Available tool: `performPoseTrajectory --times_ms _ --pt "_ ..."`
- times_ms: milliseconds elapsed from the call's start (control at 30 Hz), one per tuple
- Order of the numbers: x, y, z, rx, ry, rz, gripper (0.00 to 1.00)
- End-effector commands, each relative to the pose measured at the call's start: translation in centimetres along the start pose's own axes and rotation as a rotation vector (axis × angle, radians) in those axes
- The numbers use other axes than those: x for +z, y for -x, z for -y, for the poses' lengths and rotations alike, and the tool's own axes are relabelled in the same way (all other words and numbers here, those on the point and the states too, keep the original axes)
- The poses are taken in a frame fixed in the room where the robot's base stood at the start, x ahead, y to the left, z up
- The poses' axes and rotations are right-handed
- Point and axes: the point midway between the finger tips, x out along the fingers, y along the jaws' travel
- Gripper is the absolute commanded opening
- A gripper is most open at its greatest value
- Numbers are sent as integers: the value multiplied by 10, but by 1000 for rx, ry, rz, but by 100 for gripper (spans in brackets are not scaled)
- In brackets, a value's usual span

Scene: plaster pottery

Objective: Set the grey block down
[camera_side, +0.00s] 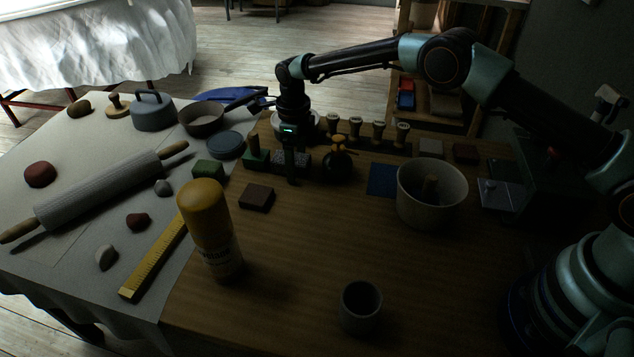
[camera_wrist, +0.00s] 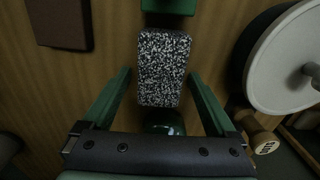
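The grey block (camera_wrist: 164,68) is speckled black and white. In the wrist view it lies between the two fingers of my gripper (camera_wrist: 161,72). A thin gap shows at the left finger; the right fingertip is at or very near the block's edge. In the side view the block (camera_side: 304,160) appears to rest on the wooden table (camera_side: 290,270), partly hidden by the near finger of my gripper (camera_side: 291,170). My gripper is low over the table and looks slightly open around the block.
A brown block (camera_side: 257,197) lies nearer the camera. A white disc (camera_wrist: 290,62) and several stamps (camera_side: 378,132) are behind.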

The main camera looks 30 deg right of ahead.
Motion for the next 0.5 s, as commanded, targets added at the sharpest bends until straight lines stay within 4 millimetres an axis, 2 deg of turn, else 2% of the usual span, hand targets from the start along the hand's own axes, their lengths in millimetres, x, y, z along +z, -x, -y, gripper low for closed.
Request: performPoseTrajectory --times_ms 233,500 --pt "0 12 0 0 0 1 92" --pt "1 65 1 -2 0 4 92"
